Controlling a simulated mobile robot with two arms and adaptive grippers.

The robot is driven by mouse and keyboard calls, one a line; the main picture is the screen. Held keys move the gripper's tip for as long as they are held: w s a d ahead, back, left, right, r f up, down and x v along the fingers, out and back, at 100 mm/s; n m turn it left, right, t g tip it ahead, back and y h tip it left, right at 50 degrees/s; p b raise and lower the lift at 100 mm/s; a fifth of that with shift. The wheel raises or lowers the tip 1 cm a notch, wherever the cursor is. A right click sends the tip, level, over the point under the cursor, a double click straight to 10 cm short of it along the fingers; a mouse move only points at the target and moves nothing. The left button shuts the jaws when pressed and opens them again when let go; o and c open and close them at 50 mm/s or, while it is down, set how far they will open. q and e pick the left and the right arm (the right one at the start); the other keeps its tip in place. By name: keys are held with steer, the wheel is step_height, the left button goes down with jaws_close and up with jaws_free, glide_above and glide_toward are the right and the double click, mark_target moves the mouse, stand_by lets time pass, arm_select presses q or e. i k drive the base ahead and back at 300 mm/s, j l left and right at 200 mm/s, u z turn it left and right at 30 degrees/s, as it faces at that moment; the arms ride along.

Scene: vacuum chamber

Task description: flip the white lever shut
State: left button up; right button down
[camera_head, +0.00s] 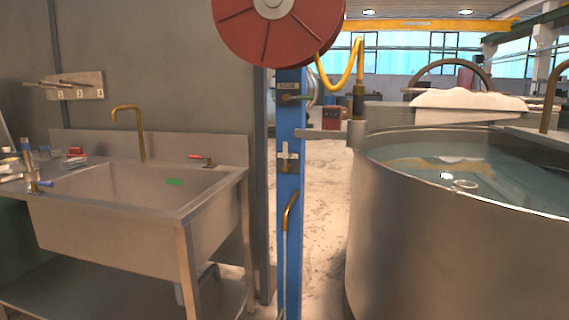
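A small white lever (287,156) sits on a brass-coloured valve on the front of the blue post (289,190), in the middle of the head view. It looks like a cross, with one upright part and one level part. It is too small to tell whether the valve is open or shut. Neither of my grippers is in view, and nothing touches the lever.
A curved brass spout (290,212) is below the lever. A steel sink (150,205) stands left, a large water-filled tank (430,250) right. Floor shows between.

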mark_target(287, 166)
steer(key=i+j, duration=0.2)
steer(key=j, duration=0.15)
steer(key=i+j, duration=0.15)
steer(key=j, duration=0.2)
steer(key=i+j, duration=0.2)
steer(key=j, duration=0.15)
steer(key=i+j, duration=0.15)
steer(key=j, duration=0.2)
steer(key=i+j, duration=0.2)
steer(key=j, duration=0.15)
